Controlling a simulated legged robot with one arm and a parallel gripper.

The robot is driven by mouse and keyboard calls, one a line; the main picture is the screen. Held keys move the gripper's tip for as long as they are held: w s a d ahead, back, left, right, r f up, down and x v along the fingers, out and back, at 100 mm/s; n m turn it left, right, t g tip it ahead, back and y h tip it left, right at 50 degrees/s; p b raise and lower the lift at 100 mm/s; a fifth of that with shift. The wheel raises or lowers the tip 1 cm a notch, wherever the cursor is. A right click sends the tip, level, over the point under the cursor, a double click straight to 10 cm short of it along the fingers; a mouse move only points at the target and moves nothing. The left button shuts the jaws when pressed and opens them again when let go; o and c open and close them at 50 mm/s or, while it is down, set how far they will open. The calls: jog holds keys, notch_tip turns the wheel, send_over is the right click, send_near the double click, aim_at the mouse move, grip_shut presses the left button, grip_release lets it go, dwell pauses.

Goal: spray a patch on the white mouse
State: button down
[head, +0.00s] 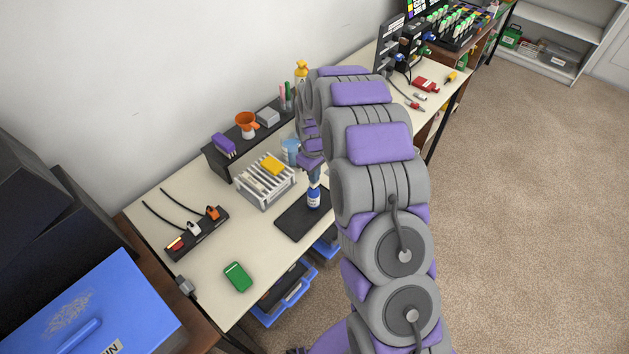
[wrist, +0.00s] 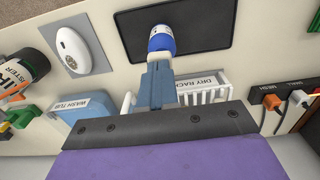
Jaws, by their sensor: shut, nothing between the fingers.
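The white mouse (wrist: 72,48) lies on a grey pad in the wrist view, left of the dark mat. In the head view it is hidden, probably behind my arm. A small blue and white bottle (wrist: 161,40) is at the edge of the dark mat; it also shows in the head view (head: 313,199). My gripper (wrist: 159,66) is shut and empty, its fingertips right at the bottle. I cannot tell whether they touch it. A dark can with an orange and white label (wrist: 27,72), partly readable as "ISTER", is at the left of the wrist view.
The dark mat (head: 291,222) lies near the table's front edge. A white dry rack (head: 262,193) with a yellow item stands behind it. A blue wash tub (wrist: 72,116) is beside the rack. A power strip (head: 190,240) and a green item (head: 238,277) lie to the left.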

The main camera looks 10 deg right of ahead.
jog(key=shift+f, duration=0.5)
jog(key=shift+r, duration=0.1)
jog(key=shift+r+p, duration=0.45)
jog(key=shift+r, duration=0.75)
jog(key=shift+r, duration=0.1)
jog(key=shift+r+p, duration=0.9)
jog(key=shift+r, duration=1.5)
